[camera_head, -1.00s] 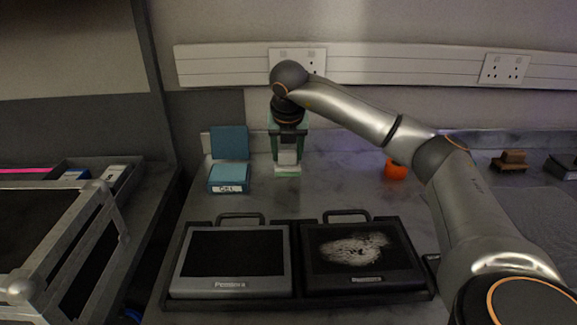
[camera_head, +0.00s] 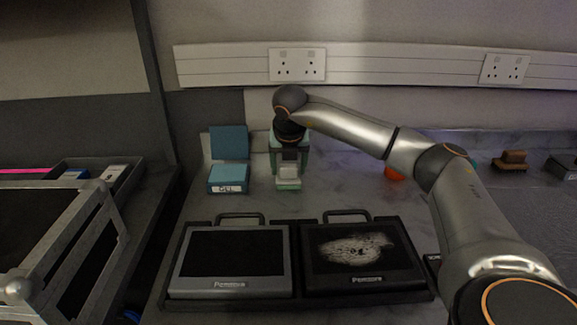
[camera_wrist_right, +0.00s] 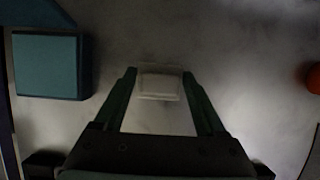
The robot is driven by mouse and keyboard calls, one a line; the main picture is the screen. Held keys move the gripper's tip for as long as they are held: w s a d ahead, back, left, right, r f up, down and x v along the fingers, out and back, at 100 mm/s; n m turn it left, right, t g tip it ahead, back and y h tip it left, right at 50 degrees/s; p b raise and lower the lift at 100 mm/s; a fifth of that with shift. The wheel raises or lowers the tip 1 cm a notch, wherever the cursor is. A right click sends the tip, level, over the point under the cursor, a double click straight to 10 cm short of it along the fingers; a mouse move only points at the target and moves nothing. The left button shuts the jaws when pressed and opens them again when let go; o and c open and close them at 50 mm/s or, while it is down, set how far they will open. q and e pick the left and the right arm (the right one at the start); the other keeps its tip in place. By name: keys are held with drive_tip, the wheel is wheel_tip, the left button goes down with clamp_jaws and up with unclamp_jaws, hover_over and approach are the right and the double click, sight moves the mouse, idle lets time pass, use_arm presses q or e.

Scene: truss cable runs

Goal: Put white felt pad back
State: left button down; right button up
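The white felt pad (camera_head: 289,173) shows as a small pale block at the end of my right gripper (camera_head: 289,182). In the right wrist view the pad (camera_wrist_right: 160,86) lies between the tips of the two green fingers (camera_wrist_right: 158,82), which look closed on its sides. Any small gap there is too dark to tell. The pad hangs over the back of the grey worktop; whether its underside touches the top is hidden. My left gripper is not in view.
A teal box (camera_head: 228,174) with a white label stands just left of the right gripper. Two dark-screened cases (camera_head: 232,286) sit in front in a black tray. A metal-framed rack (camera_head: 60,245) stands left.

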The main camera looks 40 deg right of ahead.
drive_tip(key=shift+o, duration=0.6)
drive_tip(key=shift+r, duration=0.3)
drive_tip(key=p+v, duration=0.1)
drive_tip(key=v, duration=1)
drive_tip(key=shift+r, duration=0.35)
drive_tip(key=shift+a, duration=0.1)
drive_tip(key=shift+c, duration=0.2)
